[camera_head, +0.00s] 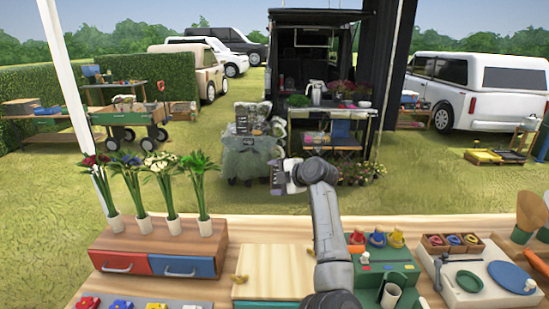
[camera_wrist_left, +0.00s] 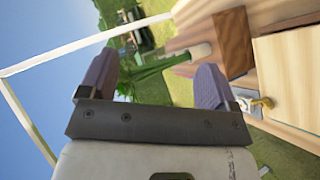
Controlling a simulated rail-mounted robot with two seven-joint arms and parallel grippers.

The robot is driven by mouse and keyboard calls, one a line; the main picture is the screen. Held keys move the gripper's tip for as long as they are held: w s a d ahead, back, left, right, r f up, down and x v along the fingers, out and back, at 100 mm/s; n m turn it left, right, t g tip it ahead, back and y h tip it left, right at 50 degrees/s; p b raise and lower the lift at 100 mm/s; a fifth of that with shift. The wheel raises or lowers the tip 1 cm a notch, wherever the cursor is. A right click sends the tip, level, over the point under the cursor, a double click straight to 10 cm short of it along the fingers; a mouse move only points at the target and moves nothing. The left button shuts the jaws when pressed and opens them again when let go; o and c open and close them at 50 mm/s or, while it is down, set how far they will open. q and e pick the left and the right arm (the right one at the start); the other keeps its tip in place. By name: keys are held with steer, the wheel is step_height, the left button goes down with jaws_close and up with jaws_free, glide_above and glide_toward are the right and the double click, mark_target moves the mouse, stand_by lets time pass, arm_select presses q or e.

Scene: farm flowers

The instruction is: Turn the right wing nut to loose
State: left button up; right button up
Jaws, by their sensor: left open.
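A small brass wing nut (camera_head: 311,252) sits at the right back edge of a pale wooden board (camera_head: 275,268), close beside my left arm. A second brass wing nut (camera_head: 241,279) is at the board's left edge. My left gripper (camera_head: 280,177) is raised beyond the bench's back edge, above and apart from both nuts. In the left wrist view its two fingers (camera_wrist_left: 155,80) are wide apart with nothing held between them. A brass wing nut (camera_wrist_left: 266,102) shows there, just past one finger; I cannot tell which nut it is. My right gripper is out of view.
A drawer box (camera_head: 158,248) with flowers in white vases stands left of the board. A green box (camera_head: 385,262) with coloured knobs stands right of it, near my left arm. Colourful pieces lie at the front left. Open air surrounds the gripper above the grass.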

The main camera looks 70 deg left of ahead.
arm_select(q)
steer(key=shift+s+a+r+g+y+p, duration=0.15)
steer(key=shift+r+y+p, duration=0.4)
steer(key=shift+r, duration=0.55)
steer(key=shift+s+d+r+g+y+p, duration=0.1)
steer(key=shift+s+r+g+y+p, duration=0.15)
steer(key=shift+r+y, duration=0.65)
steer(key=shift+r, duration=0.15)
